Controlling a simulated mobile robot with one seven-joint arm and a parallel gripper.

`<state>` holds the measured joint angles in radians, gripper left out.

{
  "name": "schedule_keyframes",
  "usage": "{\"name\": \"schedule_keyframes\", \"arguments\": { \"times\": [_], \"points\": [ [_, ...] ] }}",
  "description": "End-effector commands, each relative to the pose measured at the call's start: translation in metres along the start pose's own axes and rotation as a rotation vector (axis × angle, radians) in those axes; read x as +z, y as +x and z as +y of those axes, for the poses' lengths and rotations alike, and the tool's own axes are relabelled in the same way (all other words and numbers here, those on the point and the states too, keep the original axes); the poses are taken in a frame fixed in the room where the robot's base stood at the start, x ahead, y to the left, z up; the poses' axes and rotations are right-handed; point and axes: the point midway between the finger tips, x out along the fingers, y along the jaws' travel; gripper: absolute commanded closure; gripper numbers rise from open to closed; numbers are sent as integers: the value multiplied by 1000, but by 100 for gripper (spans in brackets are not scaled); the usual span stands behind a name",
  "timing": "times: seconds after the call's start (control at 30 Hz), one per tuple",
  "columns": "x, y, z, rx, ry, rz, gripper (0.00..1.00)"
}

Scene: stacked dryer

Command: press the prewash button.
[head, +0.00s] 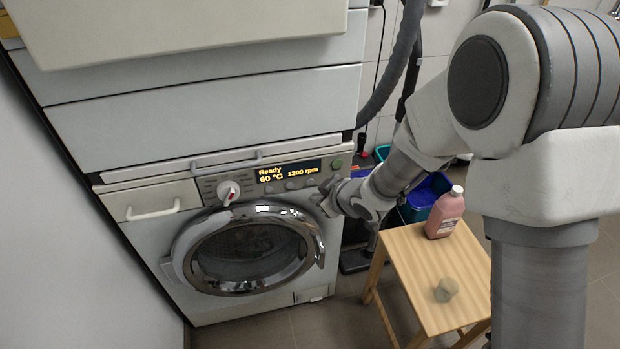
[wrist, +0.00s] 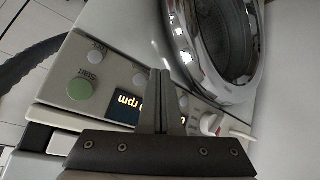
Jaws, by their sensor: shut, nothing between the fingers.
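The washing machine's control panel (head: 210,187) has a lit display (head: 289,172) reading "Ready 60 °C 1200 rpm". Small grey round buttons (head: 290,185) sit in a row below the display. I cannot read their labels, so I cannot tell which is prewash. In the wrist view, a grey button (wrist: 140,80) shows just beside the fingers, and another (wrist: 97,52) is farther left. My gripper (wrist: 160,73) is shut and empty, its fingers over the panel, hiding part of the display. In the head view my gripper (head: 324,194) is by the panel's right side; contact cannot be told.
A green start button (wrist: 80,89) is on the panel near the buttons. The program dial (head: 229,191) is left of the display. The chrome door (head: 247,250) is below. A wooden stool (head: 412,262) with a pink bottle (head: 445,212) stands right of the machine.

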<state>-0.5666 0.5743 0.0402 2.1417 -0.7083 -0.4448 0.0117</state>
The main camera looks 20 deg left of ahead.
Motion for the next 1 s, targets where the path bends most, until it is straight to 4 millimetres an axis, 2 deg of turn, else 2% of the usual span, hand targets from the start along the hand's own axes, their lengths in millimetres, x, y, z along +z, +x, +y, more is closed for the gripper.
{"name": "schedule_keyframes", "arguments": {
  "times": [0.3,1.0],
  "points": [
    [-11,15,11,0,0,0,100],
    [-12,16,12,0,0,0,100]
  ]
}}
